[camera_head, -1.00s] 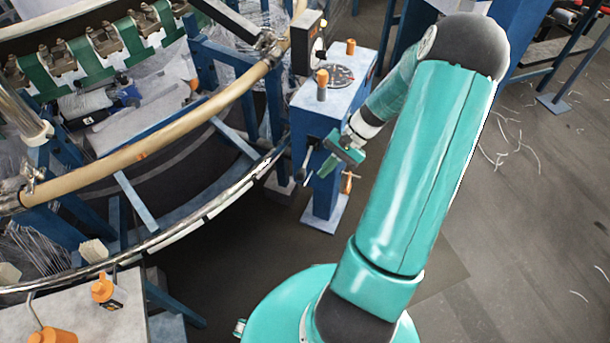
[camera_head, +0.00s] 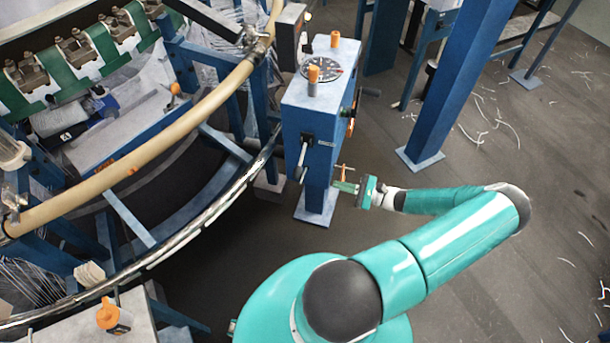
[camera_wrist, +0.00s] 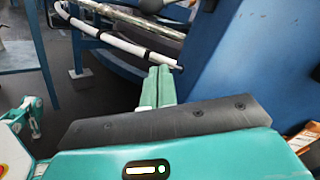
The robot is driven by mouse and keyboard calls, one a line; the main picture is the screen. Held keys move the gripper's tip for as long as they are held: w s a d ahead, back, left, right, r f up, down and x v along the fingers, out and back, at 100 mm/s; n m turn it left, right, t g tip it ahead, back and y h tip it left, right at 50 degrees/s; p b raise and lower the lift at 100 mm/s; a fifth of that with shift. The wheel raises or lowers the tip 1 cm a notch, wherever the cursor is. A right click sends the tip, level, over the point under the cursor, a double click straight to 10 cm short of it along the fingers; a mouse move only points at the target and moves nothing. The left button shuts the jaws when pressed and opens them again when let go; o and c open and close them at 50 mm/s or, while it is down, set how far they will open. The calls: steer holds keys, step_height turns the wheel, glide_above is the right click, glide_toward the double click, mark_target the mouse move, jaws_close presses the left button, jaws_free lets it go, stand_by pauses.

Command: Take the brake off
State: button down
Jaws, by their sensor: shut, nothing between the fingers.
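A blue control post (camera_head: 310,110) stands right of the round loom. On its front face is a pale lever (camera_head: 302,156) hanging down from a dark hub. A dark handle (camera_head: 370,92) sticks out on its right side, with an orange part (camera_head: 351,127) below it. I cannot tell for sure which of these is the brake. My gripper (camera_head: 337,186) is shut and empty at the post's lower right, apart from the pale lever. In the wrist view its green fingers (camera_wrist: 158,86) lie together, left of the blue post face (camera_wrist: 235,60).
The loom's curved metal rim (camera_head: 205,220) and tan ring (camera_head: 180,125) fill the left. A blue column (camera_head: 450,90) stands at the right. An orange-topped device (camera_head: 110,317) sits on a table at lower left. Open floor with loose white strands lies at the right.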

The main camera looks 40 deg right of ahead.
mark_target(300, 163)
steer(key=w+a+r, duration=0.4)
steer(key=w+a, duration=0.3)
steer(key=w, duration=0.1)
steer(key=shift+w, duration=0.25)
stand_by(0.4)
steer(key=shift+a, duration=0.1)
